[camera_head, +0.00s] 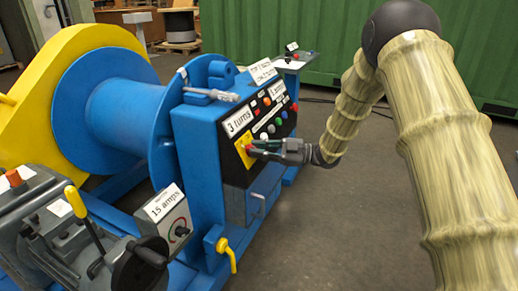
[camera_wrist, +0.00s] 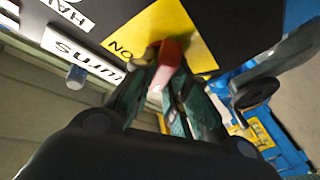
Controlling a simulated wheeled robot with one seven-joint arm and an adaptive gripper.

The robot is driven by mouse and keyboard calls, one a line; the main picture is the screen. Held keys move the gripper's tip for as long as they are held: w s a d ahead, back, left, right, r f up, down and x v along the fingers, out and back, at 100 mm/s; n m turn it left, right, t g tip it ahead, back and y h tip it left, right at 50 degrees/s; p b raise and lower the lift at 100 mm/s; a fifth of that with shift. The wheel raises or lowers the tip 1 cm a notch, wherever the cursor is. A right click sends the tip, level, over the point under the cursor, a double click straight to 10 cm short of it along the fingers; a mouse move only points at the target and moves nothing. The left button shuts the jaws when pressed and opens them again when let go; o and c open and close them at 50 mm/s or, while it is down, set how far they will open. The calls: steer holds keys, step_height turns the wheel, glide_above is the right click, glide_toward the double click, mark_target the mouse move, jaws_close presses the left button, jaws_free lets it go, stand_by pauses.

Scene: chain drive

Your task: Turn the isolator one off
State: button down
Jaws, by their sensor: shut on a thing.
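The isolator is a yellow plate (camera_head: 241,151) with a red handle (camera_head: 250,149) on the dark front panel of the blue machine. In the wrist view the yellow plate (camera_wrist: 195,32) carries the word "ON" near the red handle (camera_wrist: 170,54). My gripper (camera_head: 258,150) reaches the panel from the right. In the wrist view my gripper (camera_wrist: 162,88) has its green-padded fingers shut on the red handle. The fingers hide part of the handle, and any "OFF" mark is not visible.
Coloured buttons (camera_head: 272,121) and a "3 turns" label (camera_head: 239,121) sit on the panel above. A "15 amps" box (camera_head: 165,223) and a yellow valve handle (camera_head: 228,255) stand lower left. Open floor (camera_head: 330,225) lies right of the machine, with a green container (camera_head: 290,35) behind.

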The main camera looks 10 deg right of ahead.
steer(key=shift+n+g, duration=0.5)
steer(key=shift+n, duration=0.4)
steer(key=c, duration=1.4)
jaws_free()
steer(key=shift+d, duration=0.1)
steer(key=d, duration=0.4)
steer(key=s+d, duration=0.1)
steer(key=d, duration=0.3)
steer(key=s+d, duration=0.1)
steer(key=d, duration=0.2)
steer(key=shift+d, duration=0.4)
